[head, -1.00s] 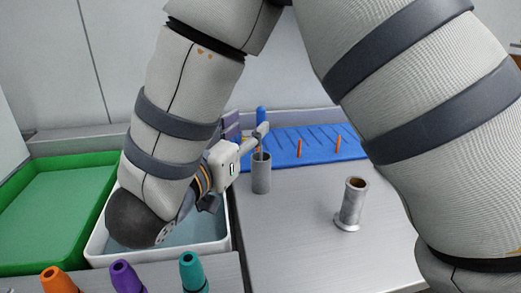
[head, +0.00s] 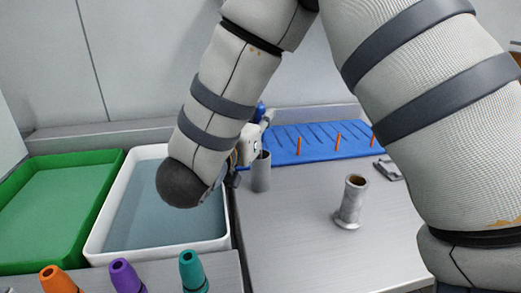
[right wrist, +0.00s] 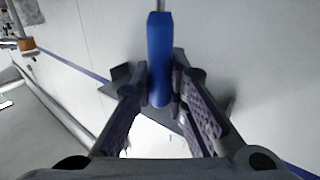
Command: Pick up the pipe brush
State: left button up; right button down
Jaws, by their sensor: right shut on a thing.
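My right gripper (head: 264,118) is at the back of the workbench, above and behind a grey upright cup (head: 261,172). In the right wrist view its two fingers, with purple pads, are shut on the blue handle of the pipe brush (right wrist: 159,55). A thin metal stem runs from the handle toward the top edge of that view. The brush's far end is out of view there. In the head view a bit of blue handle (head: 260,109) shows beside the gripper; my forearm and wrist hide much around it. My left gripper is not in view.
A blue rack (head: 310,140) with orange pegs lies at the back. A metal flanged pipe (head: 351,203) stands at centre right. A white tub (head: 109,225) and a green tray (head: 60,205) are at left. Orange, purple and teal cones line the front. The right bench surface is mostly clear.

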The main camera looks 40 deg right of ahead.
jog(key=shift+r, duration=0.1)
notch_tip(320, 180, up, 10)
jog(key=shift+f, duration=0.1)
dwell(1.0)
